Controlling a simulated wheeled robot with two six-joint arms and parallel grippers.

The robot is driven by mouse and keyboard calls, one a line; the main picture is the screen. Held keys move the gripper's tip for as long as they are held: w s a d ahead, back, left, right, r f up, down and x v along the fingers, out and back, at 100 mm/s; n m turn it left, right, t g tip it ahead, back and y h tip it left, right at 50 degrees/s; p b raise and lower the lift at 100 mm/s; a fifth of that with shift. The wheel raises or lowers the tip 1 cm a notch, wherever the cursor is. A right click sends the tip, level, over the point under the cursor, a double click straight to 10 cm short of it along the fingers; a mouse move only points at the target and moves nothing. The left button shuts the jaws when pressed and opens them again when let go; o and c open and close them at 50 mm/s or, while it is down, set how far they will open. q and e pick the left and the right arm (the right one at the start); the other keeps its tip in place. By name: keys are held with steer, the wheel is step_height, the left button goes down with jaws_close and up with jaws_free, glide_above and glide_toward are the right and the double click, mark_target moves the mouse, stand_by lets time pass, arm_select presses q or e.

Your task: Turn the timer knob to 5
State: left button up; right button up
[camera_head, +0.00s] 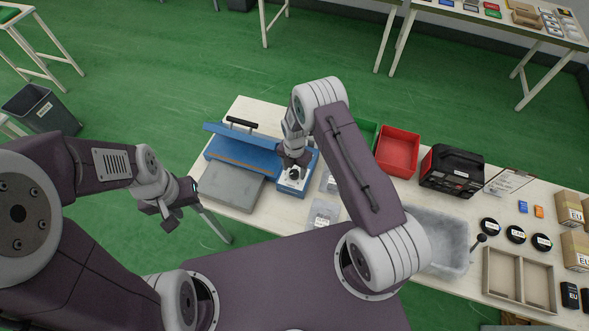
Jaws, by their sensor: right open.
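The timer knob (294,174) is a small dark knob on a white dial, on the right end of a blue machine (238,155) on the table. Its scale numbers are too small to read. My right gripper (295,164) points down right at the knob, with its fingers open around or just above it; I cannot tell whether they touch it. The wrist hides part of the dial. My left gripper (170,217) hangs off the table's left side, away from the machine, and its jaws are too small to judge.
Right of my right arm are a red bin (397,151), a black power station (451,168), a grey tray (446,243) and a wooden divided box (519,280). A dark waste bin (42,108) stands on the floor at left.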

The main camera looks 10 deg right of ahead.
step_height(320, 180, down, 2)
steer(key=shift+w, duration=0.1)
jaws_close()
